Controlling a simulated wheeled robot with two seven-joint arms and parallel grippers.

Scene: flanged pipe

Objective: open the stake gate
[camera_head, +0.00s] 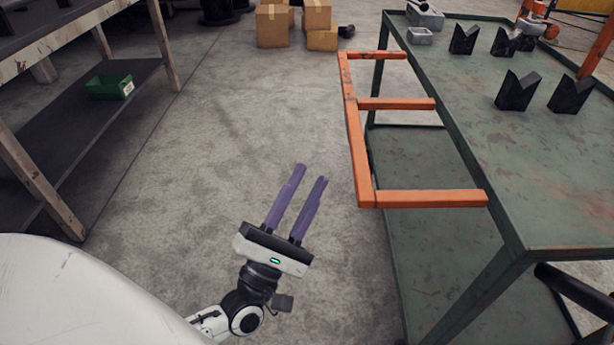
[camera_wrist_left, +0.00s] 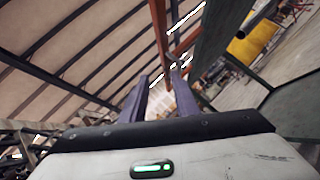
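The stake gate is an orange, worn metal frame (camera_head: 355,130) at the left side of the green table (camera_head: 452,128) in the head view. A long bar runs along its left side, and three crossbars reach right toward the table edge. My left gripper (camera_head: 312,174) has two purple fingers parallel with a gap between them. It is open and empty, left of the frame's near corner and apart from it in the picture. In the left wrist view the fingers (camera_wrist_left: 159,74) point up toward an orange bar (camera_wrist_left: 160,30). My right gripper is not in view.
Black V-shaped blocks (camera_head: 517,91) and a grey metal box (camera_head: 420,36) stand on the green table. A worn shelf table with a green bin (camera_head: 109,86) is at left. Cardboard boxes (camera_head: 272,25) sit at the back. The concrete floor between is clear.

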